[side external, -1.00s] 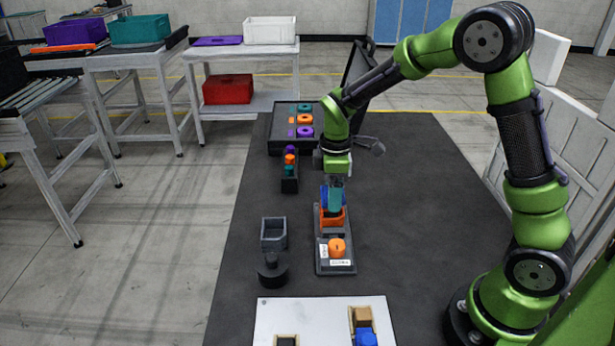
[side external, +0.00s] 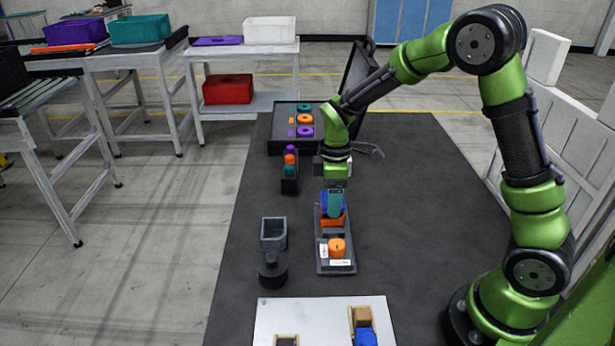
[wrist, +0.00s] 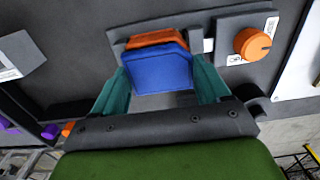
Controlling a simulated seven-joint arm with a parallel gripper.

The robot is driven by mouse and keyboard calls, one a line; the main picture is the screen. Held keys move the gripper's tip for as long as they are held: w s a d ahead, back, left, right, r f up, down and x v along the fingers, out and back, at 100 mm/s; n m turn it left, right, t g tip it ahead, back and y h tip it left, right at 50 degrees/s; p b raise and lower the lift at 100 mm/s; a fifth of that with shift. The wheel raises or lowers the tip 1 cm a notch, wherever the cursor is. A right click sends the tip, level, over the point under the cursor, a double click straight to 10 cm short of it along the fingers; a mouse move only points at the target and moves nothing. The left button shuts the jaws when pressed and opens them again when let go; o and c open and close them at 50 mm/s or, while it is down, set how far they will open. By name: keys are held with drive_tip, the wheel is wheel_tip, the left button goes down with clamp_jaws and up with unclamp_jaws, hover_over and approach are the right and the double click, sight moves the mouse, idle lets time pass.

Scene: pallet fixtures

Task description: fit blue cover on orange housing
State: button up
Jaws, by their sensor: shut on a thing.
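The blue cover (wrist: 158,72) is held between the two teal fingers of my gripper (wrist: 162,88) in the wrist view. In the side view the cover (side external: 325,206) shows partly behind a finger of my gripper (side external: 335,204). The orange housing (side external: 332,219) sits on the grey fixture plate, directly under the cover. In the wrist view the housing (wrist: 155,39) shows as an orange strip along the cover's far edge. The cover is at the housing's top; I cannot tell whether it is fully seated.
An orange knob (side external: 337,247) stands on the same fixture plate (side external: 320,266). A grey open box (side external: 273,233) stands to its left. A white board (side external: 300,320) with a blue block (side external: 366,339) lies in front. A small rack (side external: 290,185) and a parts tray (side external: 285,140) stand behind.

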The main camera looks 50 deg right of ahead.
drive_tip(key=shift+f, duration=0.65)
idle(0.3)
drive_tip(key=o, duration=1)
drive_tip(key=shift+c, duration=0.8)
drive_tip(key=shift+r, duration=4.05)
